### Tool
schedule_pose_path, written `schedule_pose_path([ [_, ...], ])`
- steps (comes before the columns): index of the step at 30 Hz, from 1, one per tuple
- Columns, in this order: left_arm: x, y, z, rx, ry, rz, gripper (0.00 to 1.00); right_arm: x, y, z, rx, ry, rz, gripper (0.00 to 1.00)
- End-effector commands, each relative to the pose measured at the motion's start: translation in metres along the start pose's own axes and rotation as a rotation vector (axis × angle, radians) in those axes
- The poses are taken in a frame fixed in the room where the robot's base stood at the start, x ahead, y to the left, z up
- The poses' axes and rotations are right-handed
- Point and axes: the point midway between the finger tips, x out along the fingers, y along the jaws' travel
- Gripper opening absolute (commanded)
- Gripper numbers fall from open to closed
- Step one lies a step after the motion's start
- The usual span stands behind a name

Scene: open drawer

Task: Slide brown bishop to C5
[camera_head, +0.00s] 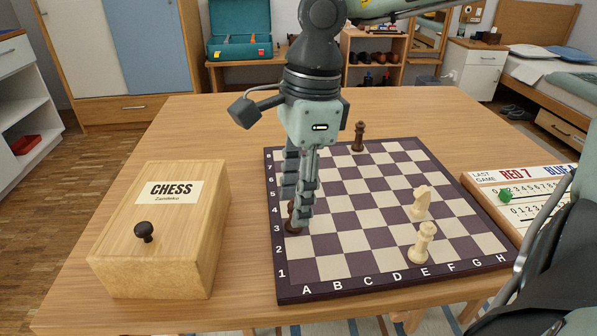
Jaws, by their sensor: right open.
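A dark brown piece (292,226), probably the bishop, stands near the left edge of the chessboard (395,282), around A3. Its upper part is mostly hidden by my right gripper (296,208). The gripper points down over this piece with its fingers apart, one in front of the other in this view. I cannot tell whether a finger touches the piece. A second dark brown piece (358,137), tall with a crown-like top, stands at the far edge of the board. My left gripper is not in view.
A wooden CHESS box (165,245) with a dark knob is left of the board. A scoreboard (482,180) is at right. The board's middle squares are clear.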

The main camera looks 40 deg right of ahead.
Motion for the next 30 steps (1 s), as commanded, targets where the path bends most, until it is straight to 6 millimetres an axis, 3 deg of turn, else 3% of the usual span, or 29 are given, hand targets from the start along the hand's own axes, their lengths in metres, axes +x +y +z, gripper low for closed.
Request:
schedule_pose_path([
  [6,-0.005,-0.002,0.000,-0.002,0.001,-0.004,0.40,0.019,0.000,0.000,-0.001,0.002,0.000,0.41],
  [16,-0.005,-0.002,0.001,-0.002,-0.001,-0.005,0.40,0.021,0.000,0.000,-0.001,0.001,-0.001,0.40],
  [25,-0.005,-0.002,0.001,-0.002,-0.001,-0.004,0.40,0.021,0.000,0.000,-0.001,0.001,-0.001,0.02],
  [30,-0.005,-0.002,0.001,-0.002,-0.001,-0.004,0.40,0.021,0.000,0.000,-0.001,0.000,-0.001,0.00],
])
